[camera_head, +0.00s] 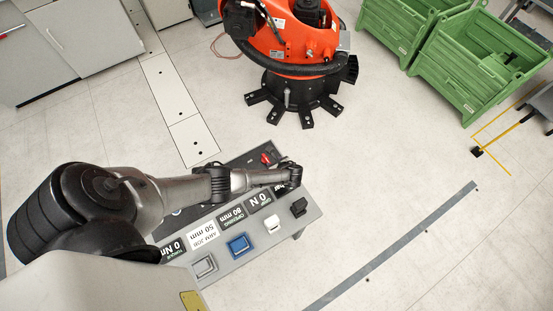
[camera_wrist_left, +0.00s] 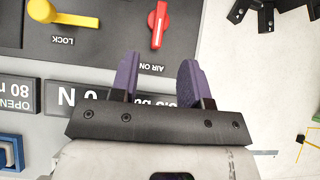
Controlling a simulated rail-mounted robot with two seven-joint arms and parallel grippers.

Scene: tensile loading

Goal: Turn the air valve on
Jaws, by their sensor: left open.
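The air valve is a red lever handle (camera_wrist_left: 158,25) on the dark part of the panel, with the upside-down label "AIR ON" beside its lower end. In the wrist view its handle points up and down the picture. The red handle also shows in the head view (camera_head: 267,158), near the end of my left arm. My left gripper (camera_wrist_left: 160,62) is open, with two purple fingers apart and nothing between them. The valve lies just beyond the fingertips in the wrist view. My right gripper is not in view.
A yellow LOCK lever (camera_wrist_left: 62,18) sits left of the valve in the wrist view. The panel (camera_head: 311,208) carries display labels and several buttons, including a blue one (camera_head: 239,245). An orange robot (camera_head: 300,35) stands behind, and green crates (camera_head: 480,75) are at the upper right.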

